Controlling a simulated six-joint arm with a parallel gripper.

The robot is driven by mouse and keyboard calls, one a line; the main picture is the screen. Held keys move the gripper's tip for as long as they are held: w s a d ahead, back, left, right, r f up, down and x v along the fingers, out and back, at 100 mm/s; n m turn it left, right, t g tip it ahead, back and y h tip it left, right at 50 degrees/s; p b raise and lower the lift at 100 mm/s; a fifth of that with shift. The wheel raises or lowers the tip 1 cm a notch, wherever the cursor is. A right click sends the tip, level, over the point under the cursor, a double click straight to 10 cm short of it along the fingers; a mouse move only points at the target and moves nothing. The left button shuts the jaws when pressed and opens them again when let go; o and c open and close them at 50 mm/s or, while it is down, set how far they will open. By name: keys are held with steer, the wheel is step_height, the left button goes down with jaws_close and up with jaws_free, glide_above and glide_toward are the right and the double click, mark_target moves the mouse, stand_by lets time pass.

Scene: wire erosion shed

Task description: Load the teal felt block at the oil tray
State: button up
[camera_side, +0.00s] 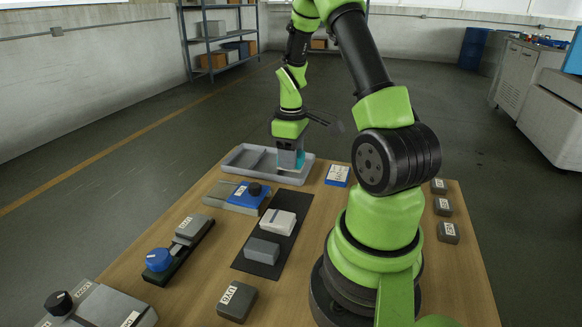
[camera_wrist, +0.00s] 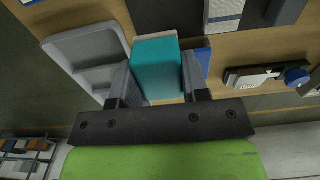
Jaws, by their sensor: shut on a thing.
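The teal felt block (camera_wrist: 156,70) sits between the two fingers of my gripper (camera_wrist: 157,80) in the wrist view, and the gripper is shut on it. In the side view only a small teal part of the block (camera_side: 300,160) shows beside my gripper (camera_side: 289,158). The grey oil tray (camera_side: 240,154) is at the far edge of the table, with divided compartments. In the side view my gripper and block overlap its right end. In the wrist view the tray (camera_wrist: 57,43) lies left of the block. I cannot tell whether the block touches the tray.
A blue-and-white labelled box (camera_side: 338,175) stands right of the tray. A dark mat (camera_side: 258,268) holds a white-topped block (camera_side: 277,222) and a grey block (camera_side: 262,251). Several dark labelled blocks line the right edge.

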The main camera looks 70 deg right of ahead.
steer(key=shift+o, duration=0.4)
steer(key=w, duration=0.8)
steer(key=shift+w+f, duration=0.35)
glide_above(223, 191)
steer(key=shift+w+f, duration=0.1)
steer(key=shift+f, duration=3.15)
steer(key=shift+f, duration=0.6)
steer(key=shift+r, duration=0.1)
step_height(223, 191, up, 7)
